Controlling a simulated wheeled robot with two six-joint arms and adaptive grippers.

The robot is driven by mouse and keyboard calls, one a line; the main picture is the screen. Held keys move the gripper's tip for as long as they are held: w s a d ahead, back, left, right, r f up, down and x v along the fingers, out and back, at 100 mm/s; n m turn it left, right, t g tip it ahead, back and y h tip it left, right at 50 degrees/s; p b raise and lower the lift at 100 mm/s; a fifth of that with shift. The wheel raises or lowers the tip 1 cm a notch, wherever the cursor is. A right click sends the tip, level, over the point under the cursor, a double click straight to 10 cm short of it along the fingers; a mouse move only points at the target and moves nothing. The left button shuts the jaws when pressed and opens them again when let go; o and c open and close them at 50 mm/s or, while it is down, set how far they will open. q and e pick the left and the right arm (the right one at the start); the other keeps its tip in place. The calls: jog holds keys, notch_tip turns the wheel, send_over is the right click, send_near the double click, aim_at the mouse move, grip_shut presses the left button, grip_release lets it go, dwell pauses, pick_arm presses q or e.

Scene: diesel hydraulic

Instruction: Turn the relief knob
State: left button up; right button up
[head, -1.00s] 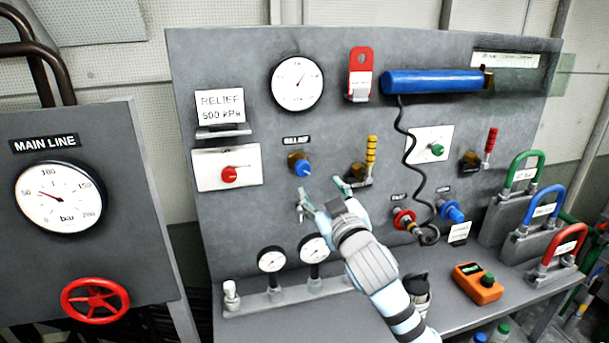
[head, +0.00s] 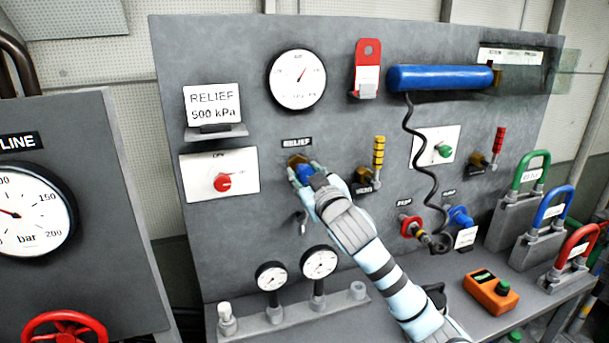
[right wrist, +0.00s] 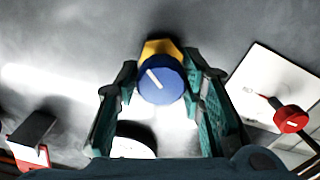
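The blue relief knob (head: 303,173) sits on a brass-coloured fitting under the RELIEF label on the grey panel. In the right wrist view the knob (right wrist: 160,80) shows a white pointer line slanting up and to the left. My right gripper (head: 303,178) is at the knob, and its fingers partly hide it in the head view. In the right wrist view the gripper (right wrist: 160,72) is open, with one finger on each side of the knob. I cannot tell whether the fingers touch it. My left gripper is not in view.
A red knob on a white plate (head: 238,163) is left of the relief knob, and a yellow-handled valve (head: 378,155) is right. A round gauge (head: 298,80) is above. Small gauges (head: 319,262) stand below. A coiled black cable (head: 414,150) hangs farther right.

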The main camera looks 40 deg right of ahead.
jog(key=shift+w, duration=0.1)
jog(key=c, duration=0.4)
jog(key=shift+r+n+p, duration=0.1)
jog(key=shift+n+p, duration=0.3)
jog(key=shift+p, duration=0.45)
jog(key=shift+c, duration=0.2)
jog(key=o, duration=0.9)
jog(key=shift+c, duration=0.2)
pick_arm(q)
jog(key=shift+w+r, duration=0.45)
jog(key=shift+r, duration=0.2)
pick_arm(e)
jog(key=o, duration=0.3)
jog(key=shift+w+d+f, duration=0.1)
jog(key=shift+w+f, duration=0.05)
jog(key=shift+f, duration=0.05)
jog(key=shift+s, duration=0.2)
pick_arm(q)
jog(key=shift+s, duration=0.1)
pick_arm(e)
jog(key=v, duration=0.7)
